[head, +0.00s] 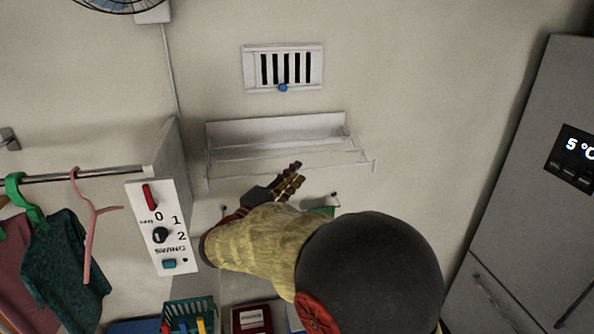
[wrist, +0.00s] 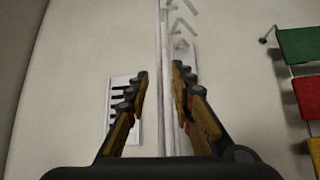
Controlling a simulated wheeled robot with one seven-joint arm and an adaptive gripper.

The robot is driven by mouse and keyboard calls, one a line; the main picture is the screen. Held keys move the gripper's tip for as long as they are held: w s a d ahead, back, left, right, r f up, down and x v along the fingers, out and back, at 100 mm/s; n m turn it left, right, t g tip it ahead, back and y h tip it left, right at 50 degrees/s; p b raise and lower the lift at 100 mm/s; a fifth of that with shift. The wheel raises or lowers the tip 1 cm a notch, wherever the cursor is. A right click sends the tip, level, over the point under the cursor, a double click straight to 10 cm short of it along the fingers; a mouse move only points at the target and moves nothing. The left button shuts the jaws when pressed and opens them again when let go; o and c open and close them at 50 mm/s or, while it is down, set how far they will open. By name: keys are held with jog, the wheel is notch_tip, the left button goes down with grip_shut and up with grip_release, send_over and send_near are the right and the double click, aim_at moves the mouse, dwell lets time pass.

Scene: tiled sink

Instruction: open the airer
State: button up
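The airer (head: 275,128) is a pale wall rack with a back panel and thin rails that stand out from it, below the vent. In the wrist view its pale bar (wrist: 163,45) runs up the picture in line with the gap between my fingers, with angled bracket pieces near the top. My gripper (head: 294,174) is just below the airer's front rails in the head view. In the wrist view my gripper (wrist: 160,78) is open, one finger on each side of the bar. I cannot tell whether either finger touches it. My arm hides the wall below.
A slatted vent (head: 284,68) with a blue knob is above the airer. A switch panel (head: 161,226) and hanging clothes (head: 65,265) are at left. A grey fridge (head: 535,190) is at right. A teal basket (head: 188,313) is below.

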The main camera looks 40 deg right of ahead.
jog(key=shift+x, duration=1)
jog(key=shift+c, duration=1.4)
grip_shut()
